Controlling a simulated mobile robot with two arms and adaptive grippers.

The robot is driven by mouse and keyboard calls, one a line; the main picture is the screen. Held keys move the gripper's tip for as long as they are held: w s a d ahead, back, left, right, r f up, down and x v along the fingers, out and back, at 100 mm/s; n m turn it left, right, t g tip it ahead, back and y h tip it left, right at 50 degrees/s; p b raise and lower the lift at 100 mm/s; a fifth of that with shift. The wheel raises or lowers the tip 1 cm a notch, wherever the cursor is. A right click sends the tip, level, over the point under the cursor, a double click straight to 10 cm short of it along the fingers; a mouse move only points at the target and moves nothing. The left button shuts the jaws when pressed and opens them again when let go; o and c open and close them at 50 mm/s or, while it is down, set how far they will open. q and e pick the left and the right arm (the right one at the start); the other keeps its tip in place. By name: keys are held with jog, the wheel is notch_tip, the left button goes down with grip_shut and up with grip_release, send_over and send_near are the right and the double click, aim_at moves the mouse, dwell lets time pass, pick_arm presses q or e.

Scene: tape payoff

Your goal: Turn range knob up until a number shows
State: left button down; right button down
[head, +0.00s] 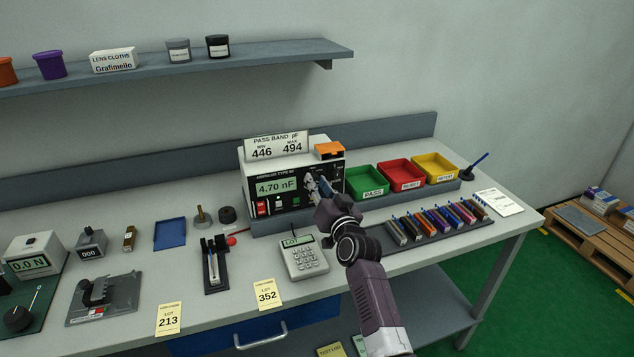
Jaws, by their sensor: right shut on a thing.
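The meter (248,200) is a box with a white top and a black front panel, standing at the back of the bench. Its green display (276,187) reads "4.70 nF". My right gripper (320,187) is at the right part of the front panel, shut on the range knob, which the fingers mostly hide. The knob's pointer and range marks cannot be made out. My left gripper is not in view.
A pass band sign (277,146) and an orange box (329,150) sit on the meter. Green (367,193), red and yellow bins stand to its right. A calculator-like keypad (304,262) and a rack of coloured parts (399,241) lie near my right arm.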

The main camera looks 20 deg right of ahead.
jog(key=shift+r+m, duration=0.1)
jog(key=shift+m, duration=0.5)
jog(key=c, duration=1.7)
grip_release()
jog(key=s, duration=1.2)
jog(key=shift+d, duration=0.25)
